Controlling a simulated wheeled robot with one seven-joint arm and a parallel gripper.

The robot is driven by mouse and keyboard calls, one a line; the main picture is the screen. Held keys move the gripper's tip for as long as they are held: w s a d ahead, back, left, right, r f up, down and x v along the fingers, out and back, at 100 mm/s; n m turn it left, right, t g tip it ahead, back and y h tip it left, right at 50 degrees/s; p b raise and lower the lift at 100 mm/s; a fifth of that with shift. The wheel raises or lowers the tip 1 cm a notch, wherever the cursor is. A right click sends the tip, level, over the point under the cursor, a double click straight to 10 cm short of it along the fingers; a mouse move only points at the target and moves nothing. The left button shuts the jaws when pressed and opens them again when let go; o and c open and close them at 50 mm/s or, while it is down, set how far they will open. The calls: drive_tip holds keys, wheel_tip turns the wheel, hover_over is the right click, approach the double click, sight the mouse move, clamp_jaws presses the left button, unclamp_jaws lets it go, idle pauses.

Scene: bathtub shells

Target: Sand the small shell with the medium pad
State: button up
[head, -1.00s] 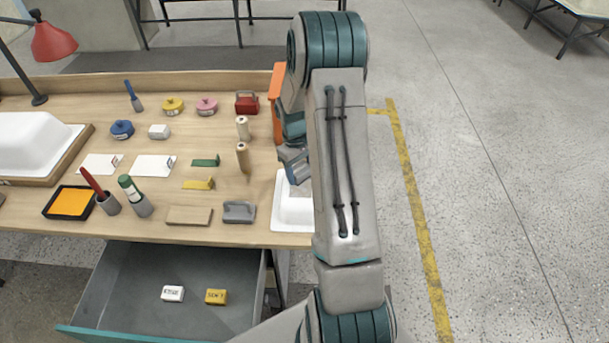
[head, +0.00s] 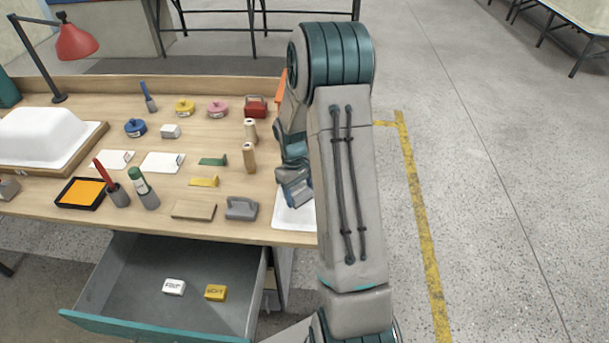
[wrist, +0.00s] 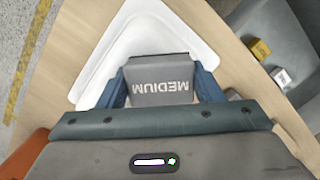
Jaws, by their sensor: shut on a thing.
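My gripper (wrist: 160,93) is shut on a grey pad marked MEDIUM (wrist: 160,88), seen in the wrist view with a blue finger on each side. The small white shell (wrist: 119,40) lies just beyond and under the pad in the wrist view. I cannot tell whether the pad touches it. In the head view the small shell (head: 290,222) sits at the right end of the bench, mostly hidden by my arm. My gripper (head: 294,188) shows there beside my arm, over the shell's far part; the pad is hidden in that view.
A yellow pad (head: 216,292) and a white pad (head: 174,287) lie in the open drawer (head: 150,270). A grey block with a handle (head: 241,208) and a wooden board (head: 194,210) lie left of the small shell. A large white shell (head: 45,135) stands at far left.

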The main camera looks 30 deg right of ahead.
wheel_tip(320, 180, up, 2)
drive_tip(key=shift+w+r+p, duration=0.1)
drive_tip(key=shift+r+p, duration=0.1)
drive_tip(key=shift+p, duration=0.1)
drive_tip(key=shift+r+p, duration=1.75)
drive_tip(key=shift+r, duration=1.15)
